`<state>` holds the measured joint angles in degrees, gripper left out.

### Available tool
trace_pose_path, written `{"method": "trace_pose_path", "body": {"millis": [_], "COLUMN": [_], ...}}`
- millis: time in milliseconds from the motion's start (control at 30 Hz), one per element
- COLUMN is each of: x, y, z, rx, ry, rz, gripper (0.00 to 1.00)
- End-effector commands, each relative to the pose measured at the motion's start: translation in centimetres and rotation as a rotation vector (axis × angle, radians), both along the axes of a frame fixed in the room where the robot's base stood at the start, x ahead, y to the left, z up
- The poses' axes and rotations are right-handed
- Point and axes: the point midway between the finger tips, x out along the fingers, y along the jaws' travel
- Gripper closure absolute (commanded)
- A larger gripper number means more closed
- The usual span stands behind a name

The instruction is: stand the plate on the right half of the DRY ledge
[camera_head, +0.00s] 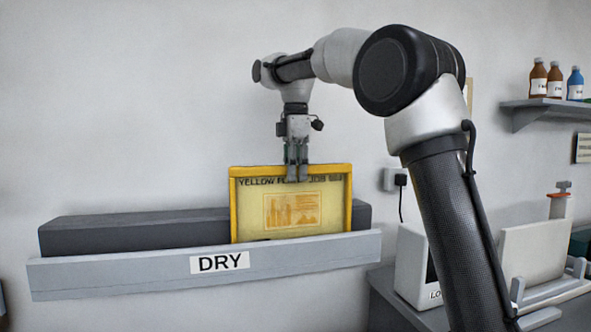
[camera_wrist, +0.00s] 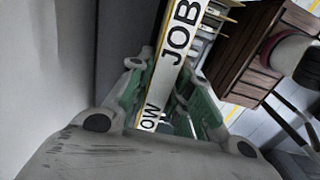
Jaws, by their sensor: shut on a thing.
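The plate (camera_head: 291,212) is a yellow-framed panel with a pale yellow face, lettering along its top and an orange print in the middle. In the head view it is upright, at the right half of the DRY ledge (camera_head: 120,274). The ledge's grey front lip hides its bottom edge, so I cannot tell whether it rests on the ledge. My gripper (camera_head: 297,174) points down from above and is shut on the plate's top edge. In the wrist view the plate (camera_wrist: 178,52) shows as a lettered strip between the green fingers of my gripper (camera_wrist: 170,100).
A dark grey block (camera_head: 130,231) runs along the wall behind the ledge lip, left of the plate. At right are a white box (camera_head: 411,262), a counter, a wall socket (camera_head: 392,180) and a shelf (camera_head: 545,106) with bottles. The ledge's left half is clear.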

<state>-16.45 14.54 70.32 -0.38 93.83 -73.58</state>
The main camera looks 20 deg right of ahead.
Motion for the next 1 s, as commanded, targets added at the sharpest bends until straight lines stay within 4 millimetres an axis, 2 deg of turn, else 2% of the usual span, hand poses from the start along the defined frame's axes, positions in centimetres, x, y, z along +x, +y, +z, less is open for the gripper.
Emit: {"method": "trace_pose_path", "body": {"millis": [300,333,467,800,867,1000], "x": [0.0,0.0,0.0,0.0,0.0,0.0], "y": [0.0,0.0,0.0,0.0,0.0,0.0], "z": [-0.3,-0.3,-0.3,0.0,0.5,2.9], "rx": [0.0,0.0,0.0,0.0,0.0,0.001], "ry": [0.0,0.001,0.001,0.0,0.0,-0.003], "rz": [0.0,0.0,0.0,0.0,0.0,0.0], "gripper": [1.0,0.78,0.54,0.54,0.54,0.54]}}
